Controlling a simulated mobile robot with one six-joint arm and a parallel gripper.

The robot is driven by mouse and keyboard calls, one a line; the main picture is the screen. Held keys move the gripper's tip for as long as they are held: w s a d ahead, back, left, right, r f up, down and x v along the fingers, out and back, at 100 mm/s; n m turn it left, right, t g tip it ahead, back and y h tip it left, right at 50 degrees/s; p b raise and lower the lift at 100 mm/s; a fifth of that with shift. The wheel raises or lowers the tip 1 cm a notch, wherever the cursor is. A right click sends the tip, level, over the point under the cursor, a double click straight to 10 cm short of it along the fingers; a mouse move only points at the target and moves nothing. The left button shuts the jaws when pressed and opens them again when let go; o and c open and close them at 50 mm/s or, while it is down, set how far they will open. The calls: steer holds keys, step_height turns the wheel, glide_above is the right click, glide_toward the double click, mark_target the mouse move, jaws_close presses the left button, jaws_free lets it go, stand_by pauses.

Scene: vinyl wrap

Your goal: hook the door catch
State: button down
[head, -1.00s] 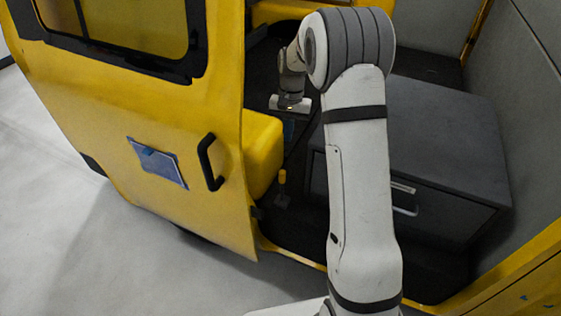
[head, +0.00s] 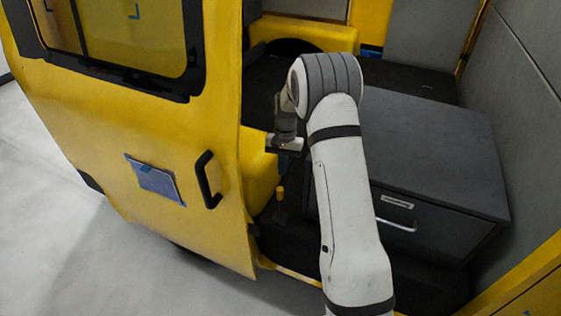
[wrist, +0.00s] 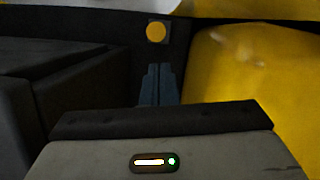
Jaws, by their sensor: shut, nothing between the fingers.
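The yellow door (head: 110,130) stands open at the left in the head view, with a black handle (head: 207,180) near its edge. Just inside the doorway, a short yellow-topped peg (head: 280,193) stands on a dark base. The wrist view shows a round yellow knob (wrist: 156,31) on a dark square plate, which looks like the same part. I cannot tell for sure that it is the catch. My gripper (wrist: 158,72) is shut and empty, its dark blue fingers pointing toward the knob with a gap between. In the head view my gripper's fingertips are hard to make out, above the peg.
A dark cabinet (head: 440,135) with a drawer handle (head: 397,225) stands to the right of my arm. A yellow seat-like block (head: 258,170) is close on the left, and yellow also fills the right of the wrist view. The grey floor (head: 60,220) outside is clear.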

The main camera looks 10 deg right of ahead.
mark_target(280, 202)
steer(key=shift+x, duration=2.75)
